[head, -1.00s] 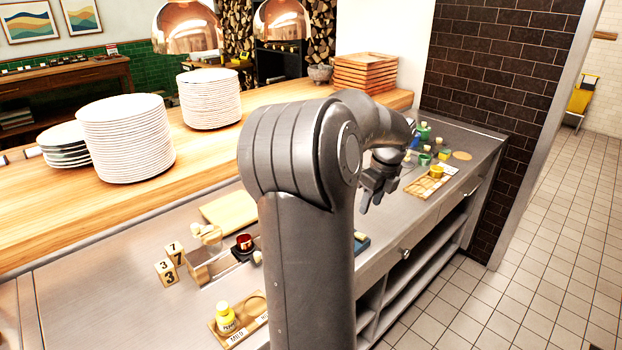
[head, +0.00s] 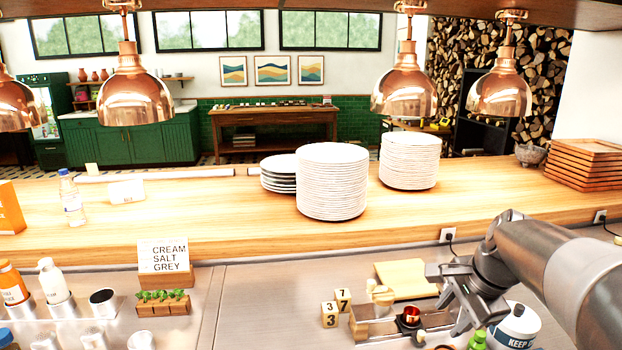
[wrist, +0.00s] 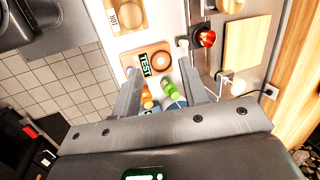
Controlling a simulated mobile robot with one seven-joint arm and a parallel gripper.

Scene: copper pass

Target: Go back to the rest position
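My gripper (head: 440,300) is in the right part of the head view, above the steel counter (head: 250,300). My arm reaches in from the right edge. In the wrist view the two fingers of my gripper (wrist: 163,88) stand wide apart with nothing held between them. A green bottle (wrist: 169,89) and an orange bottle (wrist: 147,98) show beyond the fingers, apart from them. The green bottle also shows at the bottom of the head view (head: 477,340).
A white "KEEP" container (head: 515,327) is beside my arm. Plate stacks (head: 332,182) stand on the wooden ledge. Copper lamps (head: 404,95) hang above.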

